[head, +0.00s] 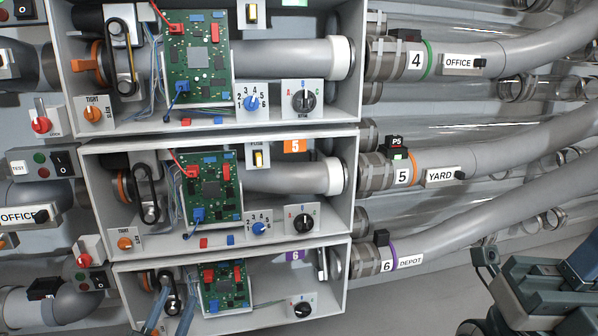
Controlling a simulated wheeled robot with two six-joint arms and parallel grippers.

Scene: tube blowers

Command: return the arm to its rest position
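My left gripper (175,303) comes in at the bottom edge of the head view. Its two blue-grey fingers stand apart, and I see nothing held between them. The fingertips overlap the lower left part of the bottom box, number 6 (262,322), in front of its dark lever parts. I cannot tell whether they touch anything. Dark grey-green links of my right arm show at the lower right corner. I do not make out a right gripper there.
Three open boxes stand stacked, including the top box (54,60) and middle box (100,215), with green circuit boards, knobs and switches. Grey pipes labelled OFFICE, YARD (440,175) and DEPOT run right. More switches and pipes line the left. Plain grey surface lies at the lower right.

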